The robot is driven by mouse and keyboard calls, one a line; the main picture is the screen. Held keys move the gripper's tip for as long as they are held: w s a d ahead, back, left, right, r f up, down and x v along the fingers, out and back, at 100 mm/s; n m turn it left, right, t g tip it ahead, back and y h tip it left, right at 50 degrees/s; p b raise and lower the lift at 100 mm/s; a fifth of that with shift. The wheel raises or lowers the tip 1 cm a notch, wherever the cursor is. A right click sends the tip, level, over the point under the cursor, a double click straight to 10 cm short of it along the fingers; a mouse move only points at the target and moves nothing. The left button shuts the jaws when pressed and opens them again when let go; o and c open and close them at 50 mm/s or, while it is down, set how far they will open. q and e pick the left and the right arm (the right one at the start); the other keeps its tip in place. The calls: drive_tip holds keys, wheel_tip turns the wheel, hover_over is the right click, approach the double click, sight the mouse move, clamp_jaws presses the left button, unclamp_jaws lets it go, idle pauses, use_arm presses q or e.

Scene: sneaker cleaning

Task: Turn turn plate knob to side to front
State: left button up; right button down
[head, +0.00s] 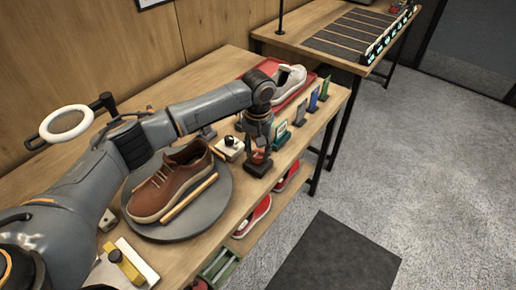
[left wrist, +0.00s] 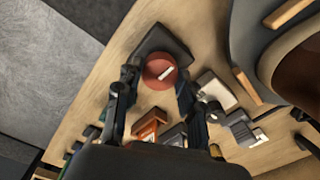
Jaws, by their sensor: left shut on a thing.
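The turn plate knob (left wrist: 155,82) is a round red dial with a white pointer mark, on a dark square base (left wrist: 165,42). In the left wrist view the mark points up and to the right. My left gripper (left wrist: 158,76) has a finger on each side of the knob and is shut on it. In the head view my left gripper (head: 259,147) reaches down onto the knob, whose dark base (head: 258,169) sits at the table's front edge. The turn plate (head: 205,212) is a grey disc carrying a brown sneaker (head: 172,182). My right gripper is not in view.
A wooden stick (head: 188,198) lies beside the sneaker on the plate. A white box (head: 229,149) and upright coloured cards stand near the knob. A red tray (head: 301,88) with a white sneaker (head: 289,77) is farther back. Open floor lies right of the table.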

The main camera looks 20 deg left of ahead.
use_arm(q)
drive_tip(key=m+p, duration=0.2)
drive_tip(key=p, duration=0.1)
drive_tip(key=shift+r+m, duration=0.25)
drive_tip(key=shift+m, duration=0.05)
drive_tip(key=m+p, duration=0.2)
drive_tip(key=m, duration=0.1)
drive_tip(key=shift+f+m+p, duration=0.1)
drive_tip(key=shift+m+p, duration=0.2)
drive_tip(key=shift+p, duration=0.05)
drive_tip(key=m+p, duration=0.1)
drive_tip(key=m, duration=0.2)
drive_tip(key=shift+m+p, duration=0.3)
drive_tip(key=shift+m, duration=0.1)
drive_tip(key=m+p, duration=0.1)
drive_tip(key=m, duration=0.3)
drive_tip(key=shift+f, duration=0.15)
drive_tip(key=m, duration=1.5)
drive_tip(key=shift+f+m+b, duration=0.1)
drive_tip(key=shift+m+b, duration=0.2)
drive_tip(key=shift+m, duration=0.1)
drive_tip(key=m+b, duration=0.1)
drive_tip(key=m, duration=0.4)
drive_tip(key=shift+m, duration=0.3)
